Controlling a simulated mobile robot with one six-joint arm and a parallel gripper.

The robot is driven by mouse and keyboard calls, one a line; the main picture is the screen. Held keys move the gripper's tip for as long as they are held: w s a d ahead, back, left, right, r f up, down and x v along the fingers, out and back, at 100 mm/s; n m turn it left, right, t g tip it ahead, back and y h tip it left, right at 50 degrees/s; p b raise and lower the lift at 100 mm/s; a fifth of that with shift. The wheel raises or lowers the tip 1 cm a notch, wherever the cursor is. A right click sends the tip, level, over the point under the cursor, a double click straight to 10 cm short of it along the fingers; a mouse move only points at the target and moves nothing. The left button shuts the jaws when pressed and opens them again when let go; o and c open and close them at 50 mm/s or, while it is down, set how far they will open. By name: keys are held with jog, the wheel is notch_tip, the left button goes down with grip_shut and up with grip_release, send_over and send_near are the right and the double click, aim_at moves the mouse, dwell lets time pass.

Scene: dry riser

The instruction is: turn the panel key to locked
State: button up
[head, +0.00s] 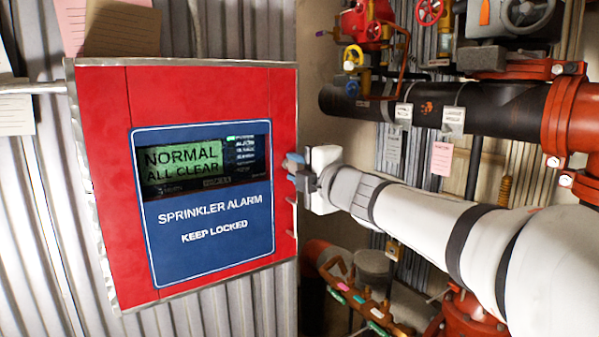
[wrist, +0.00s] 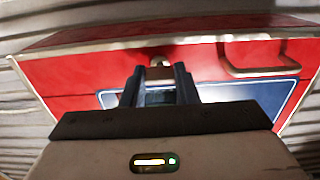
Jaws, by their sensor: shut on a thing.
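The red alarm panel (head: 100,180) fills the left of the head view. Its blue plate reads "SPRINKLER ALARM KEEP LOCKED" and its green display (head: 181,164) reads "NORMAL ALL CLEAR". My gripper (head: 292,170) is at the panel's right edge. In the wrist view the panel (wrist: 85,75) lies ahead, and my gripper's two dark fingers (wrist: 158,74) are shut on a small metal piece, apparently the panel key (wrist: 159,73). The fingers hide most of it, so its turn angle cannot be told. The key is not clearly seen in the head view.
A metal handle (wrist: 258,70) stands out from the panel, right of my fingers. Right of the panel are a black pipe (head: 430,105), an orange-red flanged pipe (head: 570,120), valves with red handwheels (head: 429,10) and hanging tags. Corrugated wall (head: 45,220) lies behind the panel.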

dwell(0.4)
jog(key=o, duration=1)
jog(key=p+v, duration=0.1)
jog(key=v, duration=0.6)
jog(key=shift+s+d, duration=0.15)
jog(key=shift+s, duration=0.2)
